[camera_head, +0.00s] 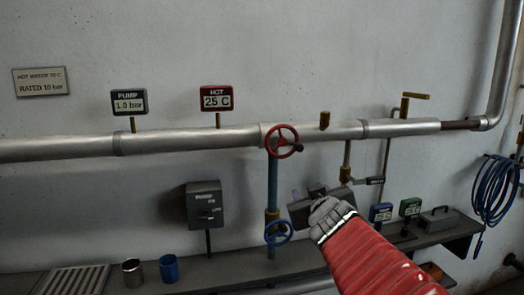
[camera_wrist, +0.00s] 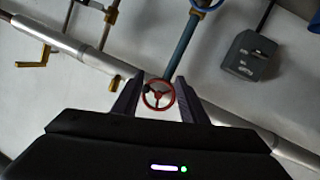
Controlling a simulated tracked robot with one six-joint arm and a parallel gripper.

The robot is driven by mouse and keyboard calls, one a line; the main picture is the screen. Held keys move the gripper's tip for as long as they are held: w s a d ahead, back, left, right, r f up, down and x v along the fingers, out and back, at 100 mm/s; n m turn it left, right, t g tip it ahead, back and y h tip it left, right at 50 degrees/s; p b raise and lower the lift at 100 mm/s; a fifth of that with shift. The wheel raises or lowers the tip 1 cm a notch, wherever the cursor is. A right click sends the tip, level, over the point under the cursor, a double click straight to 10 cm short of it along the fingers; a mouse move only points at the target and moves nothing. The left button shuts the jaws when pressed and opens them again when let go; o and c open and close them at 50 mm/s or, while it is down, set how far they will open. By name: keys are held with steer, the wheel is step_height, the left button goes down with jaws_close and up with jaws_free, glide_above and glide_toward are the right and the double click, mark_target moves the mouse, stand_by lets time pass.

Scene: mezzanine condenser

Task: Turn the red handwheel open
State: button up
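The red handwheel (camera_head: 283,141) is mounted on the silver pipe (camera_head: 195,140), above a vertical blue pipe (camera_head: 272,185). In the wrist view the red handwheel (camera_wrist: 158,95) appears between and beyond my fingers. My gripper (camera_head: 318,190) is below and to the right of the wheel in the head view, apart from it. In the wrist view my gripper (camera_wrist: 158,79) is open, with its two dark fingers spread and nothing between them. My red-sleeved arm covers part of the bench in the head view.
A blue handwheel (camera_head: 278,233) sits lower on the blue pipe. A grey pump box (camera_head: 206,206) stands left. A brass lever (camera_head: 416,97) is at upper right. A shelf (camera_head: 230,268) below carries a metal cup (camera_head: 132,271) and blue cup (camera_head: 169,268). A blue hose (camera_head: 494,190) hangs right.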

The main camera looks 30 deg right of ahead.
steer(key=w+d+r+n+t+y, duration=0.1)
steer(key=d+r+n+t+y, duration=0.1)
steer(key=d+r+t, duration=0.1)
step_height(320, 180, up, 3)
steer(key=shift+w+d+f+t+y, duration=0.2)
steer(key=shift+d+t+y, duration=0.15)
steer(key=shift+d, duration=0.35)
